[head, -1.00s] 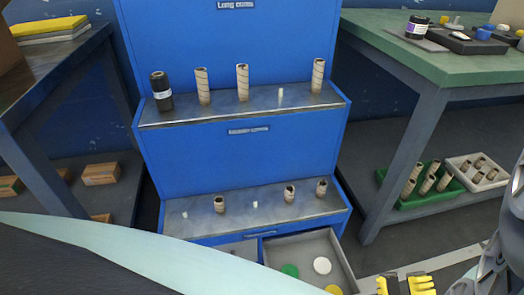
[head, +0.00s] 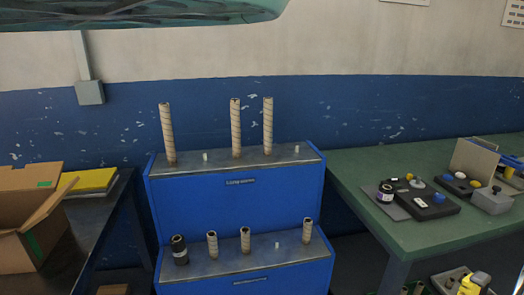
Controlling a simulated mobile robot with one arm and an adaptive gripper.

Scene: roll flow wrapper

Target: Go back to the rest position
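No held thing is visible. The blue stepped rack (head: 238,208) stands in the middle. The step below carries a black roll (head: 179,250), several shorter cores (head: 245,240) and another pale peg.
At the left, an open cardboard box (head: 30,225) and a yellow stack (head: 92,181) lie on a dark table. At the right, a green table (head: 420,238) bears a dark roll (head: 385,193), a black device (head: 430,204) and a grey block (head: 490,200). A wall stands behind.

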